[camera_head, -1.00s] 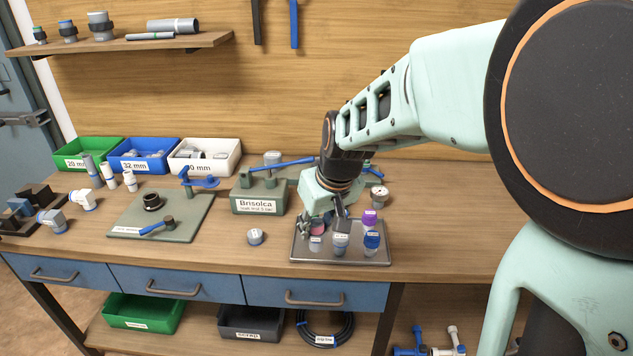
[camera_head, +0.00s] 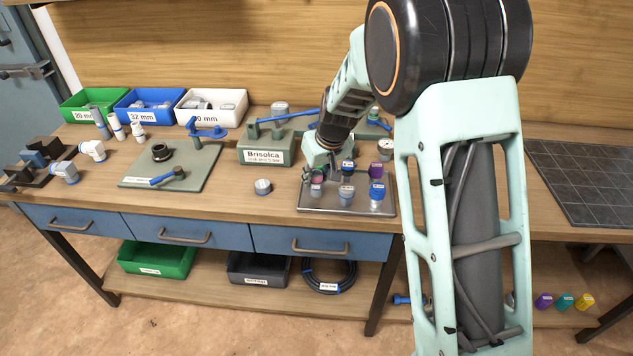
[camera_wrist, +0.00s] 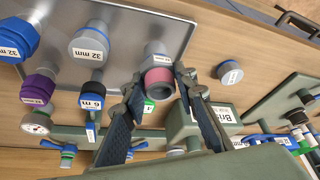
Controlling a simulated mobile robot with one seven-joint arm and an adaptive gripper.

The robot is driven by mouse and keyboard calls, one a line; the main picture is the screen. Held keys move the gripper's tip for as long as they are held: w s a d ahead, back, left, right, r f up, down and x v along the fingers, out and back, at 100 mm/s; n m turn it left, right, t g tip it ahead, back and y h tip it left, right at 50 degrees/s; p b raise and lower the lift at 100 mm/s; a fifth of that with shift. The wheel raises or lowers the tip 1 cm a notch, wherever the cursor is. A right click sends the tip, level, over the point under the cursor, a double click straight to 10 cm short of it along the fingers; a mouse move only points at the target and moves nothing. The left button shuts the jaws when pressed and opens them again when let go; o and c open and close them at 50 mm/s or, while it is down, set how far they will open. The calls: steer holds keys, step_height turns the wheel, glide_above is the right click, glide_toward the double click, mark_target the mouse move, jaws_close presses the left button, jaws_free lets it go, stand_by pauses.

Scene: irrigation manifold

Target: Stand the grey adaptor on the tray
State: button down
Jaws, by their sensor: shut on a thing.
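My gripper (camera_wrist: 160,80) is shut on a grey adaptor with a pink band (camera_wrist: 158,76), one finger on each side of it. The tray also shows in the wrist view (camera_wrist: 128,35).
A grey cap (camera_head: 262,187) lies left of the tray. The Brisolca block (camera_head: 264,152) stands behind.

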steer(key=shift+f, duration=1.15)
steer(key=shift+f, duration=0.25)
steer(key=c, duration=1.5)
jaws_free()
steer(key=shift+r, duration=0.1)
steer(key=shift+c, duration=0.2)
steer(key=shift+r, duration=0.1)
steer(key=shift+r, duration=0.25)
steer(key=v, duration=1.1)
steer(key=shift+s+r, duration=0.25)
steer(key=shift+r, duration=0.05)
